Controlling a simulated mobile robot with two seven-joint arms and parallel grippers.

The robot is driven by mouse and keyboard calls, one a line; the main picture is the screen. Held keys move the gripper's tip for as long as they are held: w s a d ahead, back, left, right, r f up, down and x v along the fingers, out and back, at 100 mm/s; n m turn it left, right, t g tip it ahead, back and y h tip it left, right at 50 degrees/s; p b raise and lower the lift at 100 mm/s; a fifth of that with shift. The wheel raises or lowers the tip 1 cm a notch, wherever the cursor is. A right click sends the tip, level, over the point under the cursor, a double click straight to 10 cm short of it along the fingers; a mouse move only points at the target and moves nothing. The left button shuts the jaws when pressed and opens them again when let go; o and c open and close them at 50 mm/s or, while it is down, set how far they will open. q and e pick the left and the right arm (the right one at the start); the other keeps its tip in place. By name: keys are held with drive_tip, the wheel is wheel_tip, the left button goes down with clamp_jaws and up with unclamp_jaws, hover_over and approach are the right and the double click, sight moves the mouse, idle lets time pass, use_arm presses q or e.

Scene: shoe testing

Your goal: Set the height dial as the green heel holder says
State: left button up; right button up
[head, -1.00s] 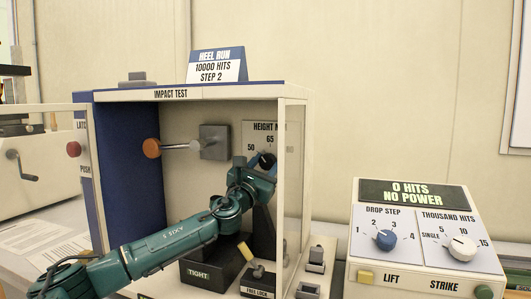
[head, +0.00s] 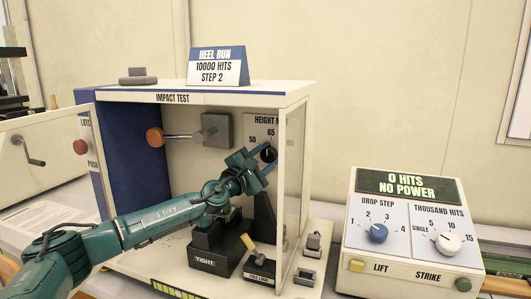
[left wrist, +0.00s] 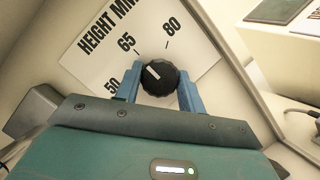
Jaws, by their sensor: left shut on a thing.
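The height dial (left wrist: 160,78) is a black knob with a white pointer line, on the back panel of the impact test box. It also shows in the head view (head: 269,154). Its scale reads 50, 65 and 80, and the pointer leans up and left, roughly at the 65 mark. My left gripper (left wrist: 157,88) is shut on the dial, with one blue finger on each side. In the head view the left gripper (head: 264,160) reaches into the box. I cannot make out a green heel holder for certain. My right gripper is not in view.
The box's side panel (head: 291,170) stands close right of my left arm. A striker with an orange end (head: 154,137) hangs inside. Below is a dark clamp marked TIGHT (head: 205,261). A control box (head: 410,265) reading NO POWER stands right; a dark green labelled thing (head: 508,267) lies beyond.

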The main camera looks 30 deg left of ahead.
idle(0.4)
use_arm(q)
drive_tip(key=o, duration=1)
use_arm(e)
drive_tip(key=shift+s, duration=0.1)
use_arm(q)
drive_tip(key=shift+f, duration=0.15)
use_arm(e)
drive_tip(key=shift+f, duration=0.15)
